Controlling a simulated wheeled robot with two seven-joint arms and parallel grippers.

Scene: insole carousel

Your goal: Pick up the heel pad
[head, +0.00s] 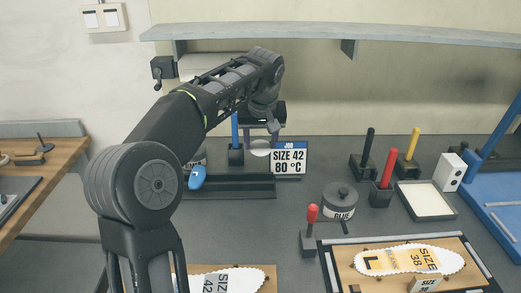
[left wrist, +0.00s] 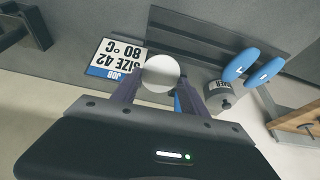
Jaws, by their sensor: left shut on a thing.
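The heel pad, a pale round disc (left wrist: 162,73), is between the fingertips of my left gripper (left wrist: 161,84) in the left wrist view. The gripper is shut on it. In the head view the pad (head: 260,147) shows just below my left gripper (head: 262,134), left of the job card (head: 289,158) reading SIZE 42, 80 °C. Whether the pad touches anything beneath it I cannot tell. My right gripper is not in view.
A black rack (head: 240,187) stands beneath, with a blue oval pad (head: 197,177) near its left end. A glue pot (head: 340,201), a red-handled tool (head: 309,232) and a size 38 insole (head: 408,259) lie to the right. A shelf (head: 400,34) runs above.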

